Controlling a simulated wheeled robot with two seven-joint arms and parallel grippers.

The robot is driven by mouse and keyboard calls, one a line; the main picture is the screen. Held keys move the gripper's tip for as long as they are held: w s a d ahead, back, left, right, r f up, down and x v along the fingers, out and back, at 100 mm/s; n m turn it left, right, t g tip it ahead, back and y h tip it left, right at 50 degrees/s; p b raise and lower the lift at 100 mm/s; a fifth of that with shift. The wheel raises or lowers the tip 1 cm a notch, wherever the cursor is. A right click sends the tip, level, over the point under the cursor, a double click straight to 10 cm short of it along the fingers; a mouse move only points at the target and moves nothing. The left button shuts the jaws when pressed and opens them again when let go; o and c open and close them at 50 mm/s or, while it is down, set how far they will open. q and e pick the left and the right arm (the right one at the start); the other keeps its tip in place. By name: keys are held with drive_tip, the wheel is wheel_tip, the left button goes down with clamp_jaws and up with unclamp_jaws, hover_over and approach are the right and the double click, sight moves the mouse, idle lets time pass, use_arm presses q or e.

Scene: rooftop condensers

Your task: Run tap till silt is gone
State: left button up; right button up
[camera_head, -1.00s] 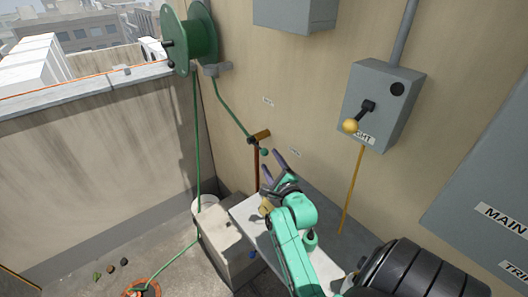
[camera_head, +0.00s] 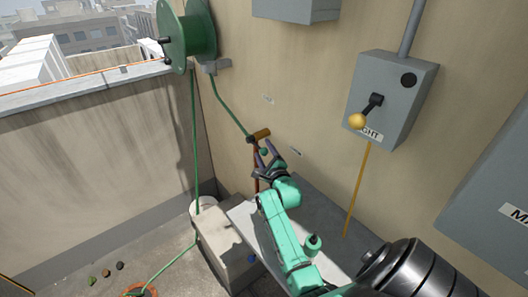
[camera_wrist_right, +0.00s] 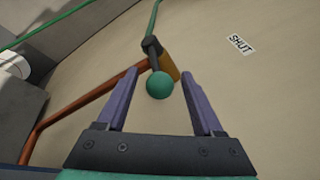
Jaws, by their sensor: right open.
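The tap is on the wall where the copper pipe (camera_head: 256,180) ends, with a brass-brown body (camera_head: 262,134) and a round green knob (camera_head: 264,152). In the right wrist view the green knob (camera_wrist_right: 159,85) lies between the fingertips, nearer the camera than the tap body. My right gripper (camera_head: 266,155) is open, its two purple fingers either side of the knob; I cannot tell if they touch it. A green hose (camera_head: 230,107) runs from the tap to the reel. A label reading SHUT (camera_wrist_right: 240,44) is on the wall. My left gripper is not in view.
A green hose reel (camera_head: 190,35) hangs at the wall corner. The hose drops to a terracotta-coloured ring (camera_head: 150,290) on the floor. A pale box (camera_head: 222,240) stands below the tap. A grey switch box (camera_head: 392,98) with a yellow-knobbed lever is at right.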

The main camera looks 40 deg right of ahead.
clamp_jaws()
idle(1.3)
